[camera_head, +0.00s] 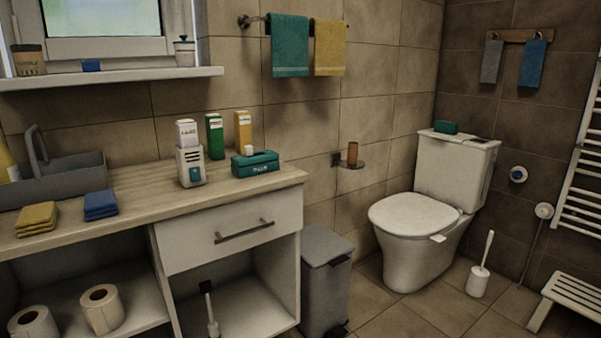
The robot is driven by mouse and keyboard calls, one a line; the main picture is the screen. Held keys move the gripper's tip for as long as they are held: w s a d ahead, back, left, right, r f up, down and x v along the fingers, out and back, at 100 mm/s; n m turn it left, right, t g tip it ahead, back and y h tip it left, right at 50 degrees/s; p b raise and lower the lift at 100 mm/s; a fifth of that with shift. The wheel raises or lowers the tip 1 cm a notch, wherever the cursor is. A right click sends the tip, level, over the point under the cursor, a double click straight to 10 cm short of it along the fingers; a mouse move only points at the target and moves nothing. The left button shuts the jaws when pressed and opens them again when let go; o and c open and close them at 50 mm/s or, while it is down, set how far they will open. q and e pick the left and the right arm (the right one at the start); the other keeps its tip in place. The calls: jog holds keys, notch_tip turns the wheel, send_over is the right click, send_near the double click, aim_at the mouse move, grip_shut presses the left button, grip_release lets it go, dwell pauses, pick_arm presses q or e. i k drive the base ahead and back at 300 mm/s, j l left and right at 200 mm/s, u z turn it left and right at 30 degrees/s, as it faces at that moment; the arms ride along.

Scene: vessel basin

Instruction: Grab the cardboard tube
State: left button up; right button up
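A small brown cylinder (352,153), which looks like the cardboard tube, stands upright on a small wall holder (358,164) between the counter and the toilet. Nothing in view covers it. Neither of my grippers shows in the head view.
A wooden counter (140,187) with bottles and a teal tissue box (254,164) is at the left. A grey bin (326,275) stands below the holder. The toilet (415,240) is to its right. Paper rolls (103,308) sit on the low shelf. Some tiled floor is free in front.

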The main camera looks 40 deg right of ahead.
aim_at(352, 157)
jog(key=z, duration=1.05)
jog(key=i+z, duration=0.3)
jog(key=i+j+z, duration=0.25)
jog(key=i+l+u, duration=0.1)
jog(key=u, duration=0.35)
jog(key=i+l+u, duration=0.1)
jog(key=u, duration=0.3)
jog(key=i+l+u, duration=0.4)
jog(key=l, duration=0.35)
